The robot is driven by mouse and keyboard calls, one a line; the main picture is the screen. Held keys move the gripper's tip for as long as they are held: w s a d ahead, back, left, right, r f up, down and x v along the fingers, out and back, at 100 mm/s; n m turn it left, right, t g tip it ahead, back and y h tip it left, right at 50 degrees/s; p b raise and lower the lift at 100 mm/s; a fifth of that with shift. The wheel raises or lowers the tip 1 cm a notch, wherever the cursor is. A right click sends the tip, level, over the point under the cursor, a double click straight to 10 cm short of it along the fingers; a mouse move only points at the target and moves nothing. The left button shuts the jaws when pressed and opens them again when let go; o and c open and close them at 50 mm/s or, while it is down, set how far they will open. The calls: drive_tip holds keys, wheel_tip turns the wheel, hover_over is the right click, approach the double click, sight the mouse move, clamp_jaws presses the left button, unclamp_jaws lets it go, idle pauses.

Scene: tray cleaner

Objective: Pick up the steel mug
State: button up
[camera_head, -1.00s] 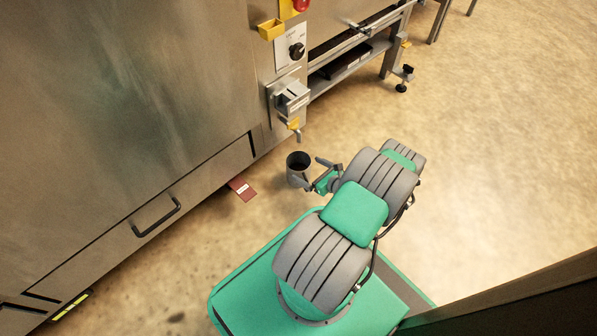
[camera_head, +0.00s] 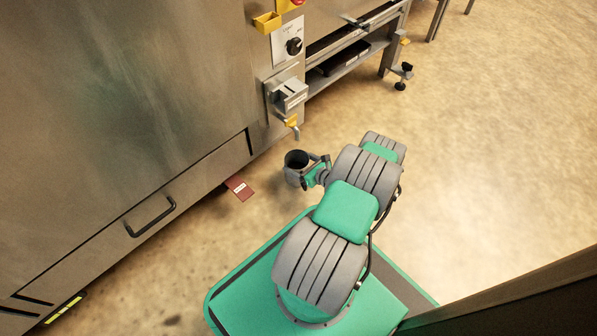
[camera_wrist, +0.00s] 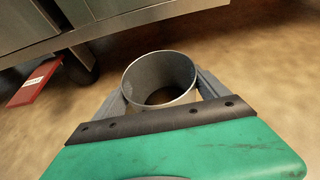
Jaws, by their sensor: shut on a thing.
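The steel mug (camera_head: 293,178) is grey, upright and open at the top, near the foot of the big steel machine in the head view. In the wrist view the mug (camera_wrist: 160,77) shows its round rim and hollow inside, between my two fingers. My gripper (camera_head: 305,172) is shut on the mug, with one finger on each side of it. In the wrist view my gripper (camera_wrist: 160,92) hides the lower part of the mug. I cannot tell whether the mug touches anything below it.
The steel machine (camera_head: 120,90) fills the left, with a drawer handle (camera_head: 151,216) low on its front. A spout with a yellow part (camera_head: 292,122) juts out just beyond the mug.

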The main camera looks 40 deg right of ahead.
drive_tip(key=c, duration=1.1)
